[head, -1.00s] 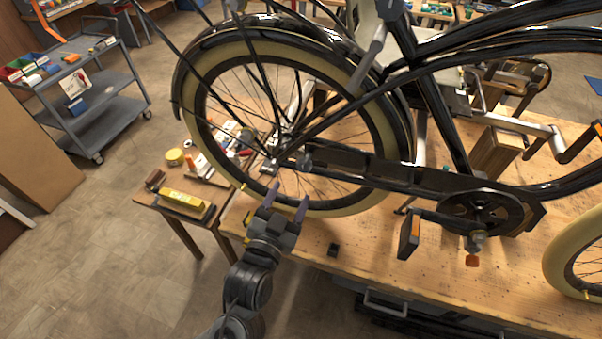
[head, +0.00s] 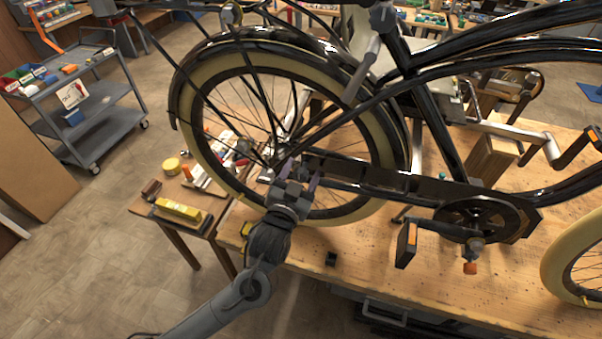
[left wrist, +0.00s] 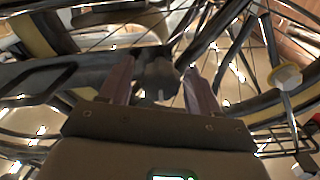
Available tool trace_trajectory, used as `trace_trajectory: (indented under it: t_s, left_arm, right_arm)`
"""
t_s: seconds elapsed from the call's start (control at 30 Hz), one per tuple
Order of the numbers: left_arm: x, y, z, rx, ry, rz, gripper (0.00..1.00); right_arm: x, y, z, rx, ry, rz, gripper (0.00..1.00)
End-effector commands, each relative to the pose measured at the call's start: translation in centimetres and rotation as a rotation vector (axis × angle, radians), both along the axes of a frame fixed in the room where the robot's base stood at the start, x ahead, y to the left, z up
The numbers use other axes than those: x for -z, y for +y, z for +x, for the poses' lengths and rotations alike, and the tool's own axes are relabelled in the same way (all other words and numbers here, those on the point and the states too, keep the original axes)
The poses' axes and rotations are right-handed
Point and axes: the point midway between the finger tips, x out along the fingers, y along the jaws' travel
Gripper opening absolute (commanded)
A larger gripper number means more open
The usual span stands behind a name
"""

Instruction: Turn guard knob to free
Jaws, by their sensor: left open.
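The dark guard knob (left wrist: 158,78) sits between the two fingers of my left gripper (left wrist: 160,82) in the left wrist view, near the rear wheel's hub. A gap seems to show on each side of it, so I see no grip on it. In the head view my left gripper (head: 303,170) is open at the rear end of the black chain guard (head: 385,180) and largely hides the knob. The guard runs from there to the crank. I cannot read the knob's turn position. My right gripper is not in view.
The bicycle's rear wheel (head: 352,208) stands over the wooden workbench (head: 370,262). Spokes and frame tubes crowd the hub. A small side table (head: 148,208) with a yellow block (head: 180,212) is at the left. A grey cart (head: 100,128) stands farther back.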

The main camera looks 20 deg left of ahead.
Motion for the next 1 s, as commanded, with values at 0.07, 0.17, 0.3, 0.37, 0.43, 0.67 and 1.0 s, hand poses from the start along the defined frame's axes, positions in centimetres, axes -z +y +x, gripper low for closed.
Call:
trace_trajectory:
  t_s: [0.07, 0.17, 0.3, 0.37, 0.43, 0.67, 1.0]
  left_arm:
    - [0.0, 0.0, 0.0, 0.000, 0.000, 0.000, 0.63]
    - [0.0, 0.0, 0.0, 0.000, 0.000, 0.000, 0.63]
    - [0.0, 0.0, 0.0, 0.000, 0.000, 0.000, 0.44]
    - [0.0, 0.0, 0.0, 0.000, 0.000, 0.000, 0.35]
    - [0.0, 0.0, 0.0, 0.000, 0.000, 0.001, 0.24]
    - [0.0, 0.0, 0.0, 0.001, 0.000, 0.001, 0.07]
    - [-0.3, 0.0, 0.0, 0.000, 0.002, 0.051, 0.07]
  right_arm:
    - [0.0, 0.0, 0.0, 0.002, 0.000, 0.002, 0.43]
    - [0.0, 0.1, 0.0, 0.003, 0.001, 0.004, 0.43]
    - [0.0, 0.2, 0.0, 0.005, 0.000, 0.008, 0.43]
    - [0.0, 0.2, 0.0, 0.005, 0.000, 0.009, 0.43]
    - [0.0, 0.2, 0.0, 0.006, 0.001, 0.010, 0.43]
    - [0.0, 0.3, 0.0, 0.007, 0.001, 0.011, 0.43]
    - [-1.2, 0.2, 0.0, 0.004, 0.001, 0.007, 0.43]
